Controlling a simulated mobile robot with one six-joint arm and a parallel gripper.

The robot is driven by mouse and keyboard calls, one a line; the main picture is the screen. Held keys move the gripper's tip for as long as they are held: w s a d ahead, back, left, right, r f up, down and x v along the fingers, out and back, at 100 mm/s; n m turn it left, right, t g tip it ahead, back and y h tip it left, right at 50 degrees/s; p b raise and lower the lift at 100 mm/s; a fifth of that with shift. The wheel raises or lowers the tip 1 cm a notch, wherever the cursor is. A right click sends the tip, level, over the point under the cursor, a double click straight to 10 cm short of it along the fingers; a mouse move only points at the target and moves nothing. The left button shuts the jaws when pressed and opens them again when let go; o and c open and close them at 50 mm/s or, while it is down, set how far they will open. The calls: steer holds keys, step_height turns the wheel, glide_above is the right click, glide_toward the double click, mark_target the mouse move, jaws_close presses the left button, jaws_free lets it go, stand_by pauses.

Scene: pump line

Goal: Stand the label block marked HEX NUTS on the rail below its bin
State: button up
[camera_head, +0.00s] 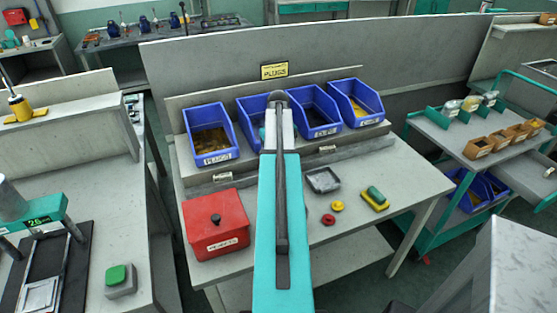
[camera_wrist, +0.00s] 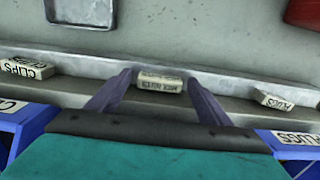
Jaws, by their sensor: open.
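A pale label block (camera_wrist: 161,82) with dark, upside-down lettering too blurred to read stands at the rail (camera_wrist: 225,83), in the middle of the wrist view. My gripper (camera_wrist: 159,77) is open, with one finger on each side of this block and a gap visible on both sides. In the head view my arm covers that part of the rail, and I cannot make out the gripper or this block there. The bin directly behind it is largely hidden by my arm.
A CLIPS block (camera_wrist: 27,68) and a PLUGS block (camera_wrist: 273,101) are on the rail at either side. Blue bins (camera_head: 210,134) line the bench's back. A red box (camera_head: 215,224), grey tray (camera_head: 323,180) and yellow-green item (camera_head: 375,199) lie in front.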

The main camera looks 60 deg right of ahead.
step_height(320, 180, up, 12)
steer(key=b, duration=0.2)
steer(key=shift+r, duration=0.15)
stand_by(0.6)
stand_by(0.8)
